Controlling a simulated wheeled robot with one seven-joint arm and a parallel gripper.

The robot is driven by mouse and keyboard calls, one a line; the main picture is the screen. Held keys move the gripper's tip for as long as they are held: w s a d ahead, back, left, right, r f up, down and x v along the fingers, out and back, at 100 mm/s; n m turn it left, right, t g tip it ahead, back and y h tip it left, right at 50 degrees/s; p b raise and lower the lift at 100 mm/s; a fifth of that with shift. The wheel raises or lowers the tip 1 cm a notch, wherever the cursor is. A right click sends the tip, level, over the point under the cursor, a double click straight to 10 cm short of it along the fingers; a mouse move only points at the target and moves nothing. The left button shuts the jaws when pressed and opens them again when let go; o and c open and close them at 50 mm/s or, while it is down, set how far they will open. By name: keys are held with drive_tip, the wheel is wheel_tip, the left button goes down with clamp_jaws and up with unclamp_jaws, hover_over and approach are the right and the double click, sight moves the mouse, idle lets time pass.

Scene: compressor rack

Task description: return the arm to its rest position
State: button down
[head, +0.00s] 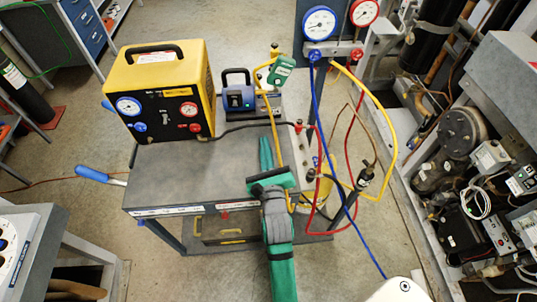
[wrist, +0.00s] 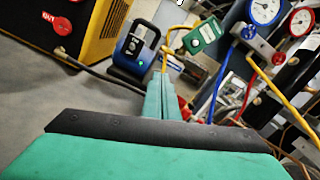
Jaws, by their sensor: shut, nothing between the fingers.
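My green arm (head: 281,262) reaches up from the bottom of the head view over the front right part of the grey cart top (head: 160,178). My gripper (head: 266,150) points away from me, towards the back of the cart. In the wrist view its teal fingers (wrist: 160,88) are together, with nothing seen between them. The yellow hose passes close beside the fingertips in the picture; I cannot tell whether they touch.
A yellow recovery machine (head: 162,95) and a small blue-black device (head: 238,98) stand on the cart. A gauge manifold (head: 333,48) with blue, red and yellow hoses hangs to the right. The compressor rack (head: 470,160) fills the right side. Open floor lies left of the cart.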

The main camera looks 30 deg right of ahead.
drive_tip(key=shift+v, duration=1.05)
drive_tip(key=s+a+f+n+y, duration=0.2)
drive_tip(key=s+a+f+n, duration=0.3)
drive_tip(key=s+a+n, duration=0.4)
drive_tip(key=s+a+f+n+y, duration=0.3)
drive_tip(key=s+a+f+n, duration=0.15)
drive_tip(key=a+n, duration=0.5)
drive_tip(key=s+a+r+n+y, duration=0.1)
drive_tip(key=s+a+n, duration=0.3)
drive_tip(key=s+n, duration=0.4)
drive_tip(key=s+a+n+g+y, duration=0.1)
drive_tip(key=s+a+n, duration=0.3)
drive_tip(key=s+n, duration=0.4)
drive_tip(key=n+y, duration=0.1)
drive_tip(key=n, duration=0.1)
drive_tip(key=shift+a+r+n, duration=0.35)
drive_tip(key=shift+s, duration=0.15)
